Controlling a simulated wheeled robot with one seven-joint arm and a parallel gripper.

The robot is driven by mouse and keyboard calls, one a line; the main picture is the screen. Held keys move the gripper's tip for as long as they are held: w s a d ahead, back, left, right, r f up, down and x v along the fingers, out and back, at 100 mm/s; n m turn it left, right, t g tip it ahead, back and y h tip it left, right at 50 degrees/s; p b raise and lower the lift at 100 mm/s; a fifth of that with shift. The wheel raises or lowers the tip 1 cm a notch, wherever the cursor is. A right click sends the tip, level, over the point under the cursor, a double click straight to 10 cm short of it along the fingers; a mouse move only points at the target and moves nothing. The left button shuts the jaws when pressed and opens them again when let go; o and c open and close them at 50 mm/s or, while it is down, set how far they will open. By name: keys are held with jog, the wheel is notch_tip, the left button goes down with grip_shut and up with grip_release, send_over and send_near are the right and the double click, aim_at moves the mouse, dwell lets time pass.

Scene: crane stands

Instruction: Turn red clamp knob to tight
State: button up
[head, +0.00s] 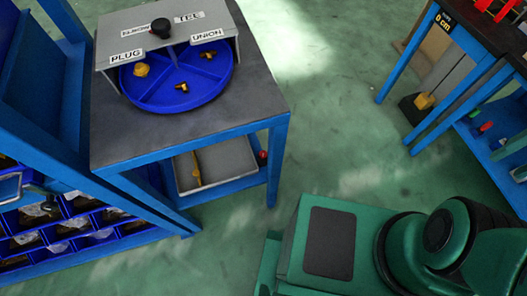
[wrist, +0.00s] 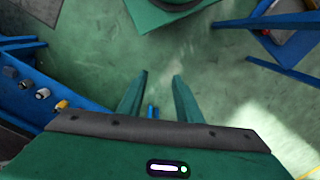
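I cannot pick out the red clamp knob with certainty in either view. Small red parts (head: 506,9) show on top of the dark-topped bench at the upper right, cut off by the picture edge. A small red piece (head: 486,126) lies on that bench's lower blue shelf, and a small dark red round thing (head: 263,156) sits at the lower shelf of the left table. My gripper (wrist: 161,76) shows in the wrist view, pointing at the green floor. Its two green fingers are apart with nothing held between them. It is not visible in the head view.
A blue-legged table (head: 180,130) carries a blue divided turntable (head: 165,95) under a grey cover labelled PLUG, TEE and UNION. A rack of blue bins (head: 70,228) stands at the lower left. Open green floor (head: 340,130) lies between the table and the right bench.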

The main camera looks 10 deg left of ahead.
jog(key=shift+o, duration=0.9)
jog(key=shift+s+r, duration=0.2)
jog(key=shift+s, duration=0.1)
jog(key=w+a+f+n+g+y, duration=0.1)
jog(key=w+a+f+n, duration=0.15)
jog(key=w, duration=0.35)
jog(key=w+a+f+n, duration=0.1)
jog(key=w+n, duration=0.2)
jog(key=w, duration=0.3)
jog(key=w+a+f+n+g+y, duration=0.1)
jog(key=w+a+n, duration=0.15)
jog(key=w, duration=0.25)
jog(key=w+a+f+n+g+y, duration=0.2)
jog(key=w+a+f+n+y, duration=0.1)
jog(key=w+a+f+n, duration=0.8)
jog(key=n+g+y, duration=0.6)
jog(key=n+y, duration=0.4)
jog(key=n, duration=0.2)
send_near(263, 153)
jog(key=x, duration=1)
jog(key=shift+f, duration=0.15)
